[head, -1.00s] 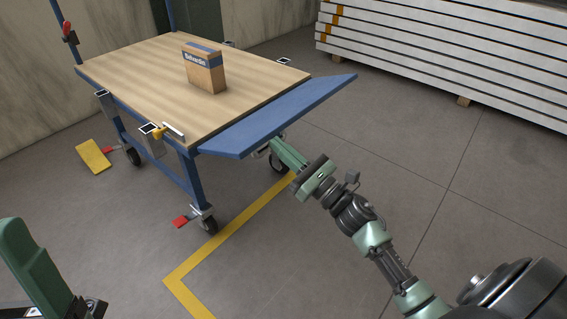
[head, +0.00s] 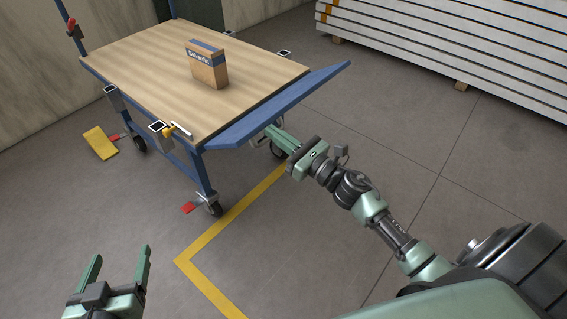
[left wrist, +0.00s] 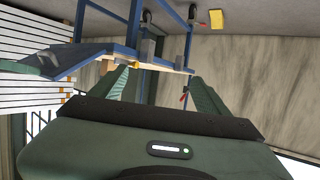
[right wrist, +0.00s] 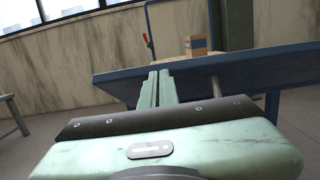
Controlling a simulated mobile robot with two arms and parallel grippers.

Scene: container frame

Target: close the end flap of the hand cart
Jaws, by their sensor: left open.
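The hand cart has a wooden deck (head: 150,75) on a blue frame. Its end flap (head: 285,103) is a blue panel along the deck's near right end, sloping outward from the deck. It also shows in the right wrist view (right wrist: 225,68). My right gripper (head: 268,131) is at the flap's outer underside, its fingers together and holding nothing. Their tips overlap the flap in the right wrist view; I cannot tell for certain whether they touch. My left gripper (head: 118,262) is open and empty at lower left, well away from the cart.
A small cardboard box (head: 207,68) stands on the deck. A latch with a yellow part (head: 172,130) sits at the deck's near corner. Castors with red pedals (head: 190,207) stand below. White stacked panels (head: 460,50) lie at the back right. The floor in front is clear.

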